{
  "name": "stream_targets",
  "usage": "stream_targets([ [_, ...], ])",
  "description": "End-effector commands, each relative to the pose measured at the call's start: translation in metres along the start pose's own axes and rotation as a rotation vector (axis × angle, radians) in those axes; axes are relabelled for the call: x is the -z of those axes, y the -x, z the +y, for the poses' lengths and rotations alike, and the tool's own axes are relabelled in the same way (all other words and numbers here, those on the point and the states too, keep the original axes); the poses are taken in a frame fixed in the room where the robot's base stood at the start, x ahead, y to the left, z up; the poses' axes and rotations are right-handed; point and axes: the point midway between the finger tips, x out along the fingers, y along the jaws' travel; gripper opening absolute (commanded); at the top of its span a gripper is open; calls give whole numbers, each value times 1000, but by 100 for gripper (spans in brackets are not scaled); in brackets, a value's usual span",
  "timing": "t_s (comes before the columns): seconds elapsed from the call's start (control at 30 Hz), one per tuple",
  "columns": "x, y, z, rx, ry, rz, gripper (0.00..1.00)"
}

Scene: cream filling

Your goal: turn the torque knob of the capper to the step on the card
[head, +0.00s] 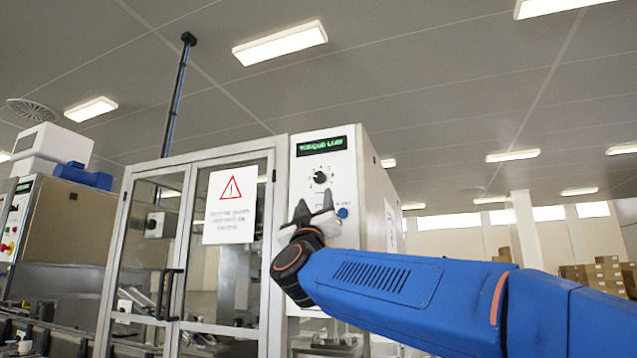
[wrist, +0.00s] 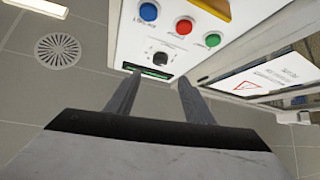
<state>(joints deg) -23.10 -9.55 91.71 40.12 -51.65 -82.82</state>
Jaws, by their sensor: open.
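The capper's light grey control panel (head: 301,228) faces me. Its black torque knob (head: 320,178) sits under a dark display with green text (head: 321,144), and has small marks around it that are too small to read. The knob also shows in the wrist view (wrist: 160,59), close to the display (wrist: 146,71). My gripper (head: 314,205) is open and empty, just below the knob in the head view. In the wrist view its two fingers (wrist: 160,77) point toward the knob, which appears beyond the gap between the tips. I cannot make out a card showing a step.
Blue (wrist: 148,11), red (wrist: 184,27) and green (wrist: 213,39) buttons sit on the panel near the knob. A glazed door with a red-triangle warning sign (head: 231,206) stands left of the panel. Another machine (head: 62,230) stands farther left. Stacked boxes (head: 603,268) are far right.

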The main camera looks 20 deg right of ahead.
Motion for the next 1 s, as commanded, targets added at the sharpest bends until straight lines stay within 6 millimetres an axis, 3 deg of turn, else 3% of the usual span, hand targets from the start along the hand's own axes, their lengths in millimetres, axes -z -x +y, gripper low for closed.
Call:
stream_targets([
  [0.6,-1,-105,-1,0,-1,0,48],
  [0.8,0,-121,0,0,1,0,48],
  [1.0,0,-125,0,2,1,0,48],
])
